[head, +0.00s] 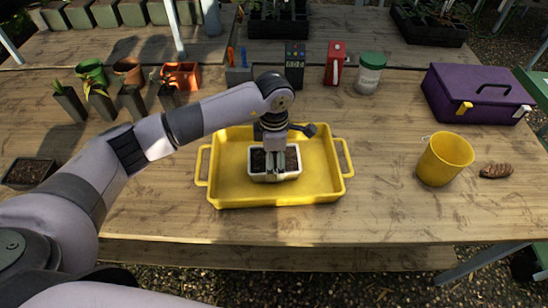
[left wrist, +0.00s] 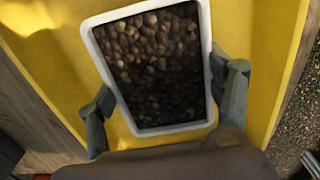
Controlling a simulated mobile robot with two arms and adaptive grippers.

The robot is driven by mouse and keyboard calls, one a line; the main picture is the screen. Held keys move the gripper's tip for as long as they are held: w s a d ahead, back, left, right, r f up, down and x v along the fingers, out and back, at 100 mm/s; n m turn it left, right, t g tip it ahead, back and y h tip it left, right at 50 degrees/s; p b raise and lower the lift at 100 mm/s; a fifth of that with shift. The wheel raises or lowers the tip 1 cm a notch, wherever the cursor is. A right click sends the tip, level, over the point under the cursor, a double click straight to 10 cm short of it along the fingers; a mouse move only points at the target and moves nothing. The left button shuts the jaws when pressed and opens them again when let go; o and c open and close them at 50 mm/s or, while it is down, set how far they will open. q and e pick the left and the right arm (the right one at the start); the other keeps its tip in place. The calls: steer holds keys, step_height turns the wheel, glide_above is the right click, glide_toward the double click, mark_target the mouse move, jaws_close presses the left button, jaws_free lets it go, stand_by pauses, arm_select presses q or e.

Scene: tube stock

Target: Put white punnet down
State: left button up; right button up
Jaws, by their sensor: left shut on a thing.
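The white punnet (head: 262,176), filled with dark brown pebbly soil, is inside the yellow tray (head: 232,195), near its middle. It also shows in the left wrist view (left wrist: 205,40), with yellow tray surface (left wrist: 50,60) around it. My left gripper (head: 275,168) points down over the punnet and is shut on it, with one finger on each side in the left wrist view (left wrist: 163,110). The punnet looks upright. I cannot tell whether its base touches the tray floor. My right gripper is not in view.
A yellow pot (head: 444,160) and a brown lumpy object (head: 496,171) lie to the right, below a purple box (head: 478,93). A white jar with green lid (head: 369,73) stands behind the tray. Seedling pots and a dark soil container (head: 28,172) are at left.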

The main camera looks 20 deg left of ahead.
arm_select(q)
steer(key=o, duration=1.2)
steer(key=shift+f, duration=0.1)
steer(key=shift+c, duration=0.2)
steer(key=shift+o, duration=0.9)
steer(key=shift+r, duration=0.55)
step_height(320, 180, up, 11)
steer(key=b, duration=0.2)
steer(key=shift+r, duration=0.15)
